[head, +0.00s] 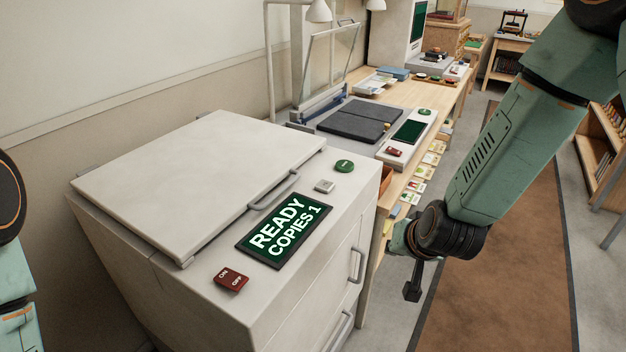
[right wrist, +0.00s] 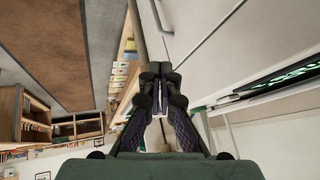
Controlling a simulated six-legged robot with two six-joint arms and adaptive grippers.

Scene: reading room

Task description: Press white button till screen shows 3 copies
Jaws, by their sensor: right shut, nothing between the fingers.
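The copier (head: 190,170) stands at the left in the head view with its lid down. Its dark screen (head: 285,236) reads "READY COPIES 1". The white button (head: 324,186) sits on the copier's top between the screen and a round green button (head: 344,166). A red ON/OFF switch (head: 230,279) is at the near end. My right gripper (head: 412,292) hangs to the right of the copier, apart from it. In the right wrist view the right gripper (right wrist: 160,72) is shut and empty, and the screen's edge (right wrist: 280,82) shows at the right. My left gripper is out of view.
Behind the copier, a wooden desk (head: 400,95) holds a scanner with dark pads (head: 362,124) and a glass panel. Drawer handles (head: 357,265) stick out of the copier's front. Brown carpet (head: 510,250) lies clear to the right, with shelves (head: 600,140) beyond.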

